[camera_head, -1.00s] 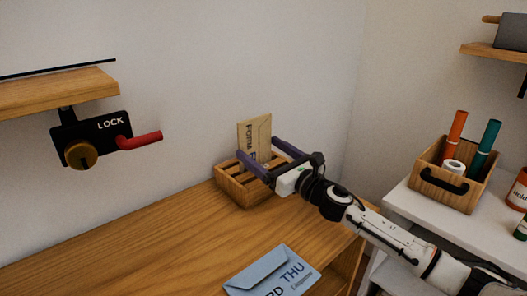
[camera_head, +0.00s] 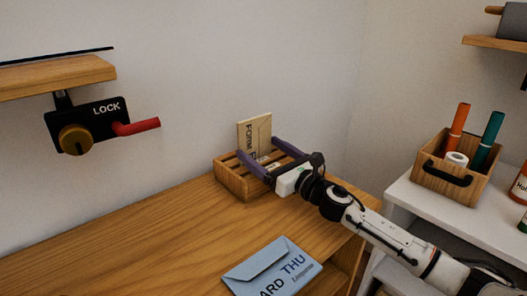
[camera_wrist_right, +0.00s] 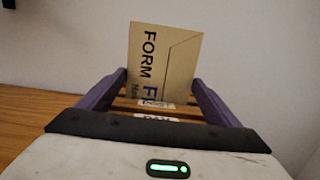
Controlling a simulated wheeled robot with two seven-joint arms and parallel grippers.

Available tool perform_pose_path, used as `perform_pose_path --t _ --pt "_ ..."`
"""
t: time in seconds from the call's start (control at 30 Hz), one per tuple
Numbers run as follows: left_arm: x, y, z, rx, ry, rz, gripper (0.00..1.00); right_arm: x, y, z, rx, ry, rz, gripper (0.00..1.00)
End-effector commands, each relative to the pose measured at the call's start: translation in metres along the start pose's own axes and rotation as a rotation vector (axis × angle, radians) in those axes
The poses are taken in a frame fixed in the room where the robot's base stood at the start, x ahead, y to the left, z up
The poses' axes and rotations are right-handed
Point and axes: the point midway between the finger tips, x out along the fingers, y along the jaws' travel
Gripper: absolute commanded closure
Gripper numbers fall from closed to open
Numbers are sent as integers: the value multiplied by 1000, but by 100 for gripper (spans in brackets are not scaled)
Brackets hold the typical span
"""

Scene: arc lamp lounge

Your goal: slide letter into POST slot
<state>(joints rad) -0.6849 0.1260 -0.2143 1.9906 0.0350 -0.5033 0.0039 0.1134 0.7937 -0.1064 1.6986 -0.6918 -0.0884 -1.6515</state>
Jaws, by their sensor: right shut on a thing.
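A tan envelope (camera_head: 259,130) marked FORM stands upright at the slatted wooden rack (camera_head: 232,181), its lower part down among the slats. My right gripper (camera_head: 259,148) is shut on it, with a purple finger at each side edge. In the right wrist view the envelope (camera_wrist_right: 160,55) stands between the fingertips (camera_wrist_right: 160,80). Small white labels (camera_wrist_right: 157,104) on the rack's slats show below it, but I cannot read them. I cannot tell which slot the envelope's hidden bottom edge is in. My left gripper is not in view.
The rack stands on a wooden desk (camera_head: 140,235) against the wall. A blue envelope (camera_head: 272,268) marked THU lies at the desk's front. A LOCK box (camera_head: 88,122) with a red handle hangs at left. A wooden caddy (camera_head: 454,180) stands on a white surface at right.

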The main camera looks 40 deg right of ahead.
Motion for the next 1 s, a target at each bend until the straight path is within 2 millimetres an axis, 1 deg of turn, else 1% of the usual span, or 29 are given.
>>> perform_pose_path --t 0.47,0.5,0.57,0.6,0.9,0.93,1.0 --pt "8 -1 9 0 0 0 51 -2 0 -13 1 0 0 40" --pt "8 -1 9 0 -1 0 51 -2 0 -13 1 0 0 13" --pt "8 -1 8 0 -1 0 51 -2 0 -12 1 0 0 3" --pt "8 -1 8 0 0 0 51 -2 0 -12 1 0 0 0" --pt "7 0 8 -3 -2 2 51 -2 0 -12 1 0 0 0" --pt "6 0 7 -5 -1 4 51 -2 0 -12 1 0 0 0" --pt "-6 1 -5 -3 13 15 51 -2 0 -12 1 1 0 0"
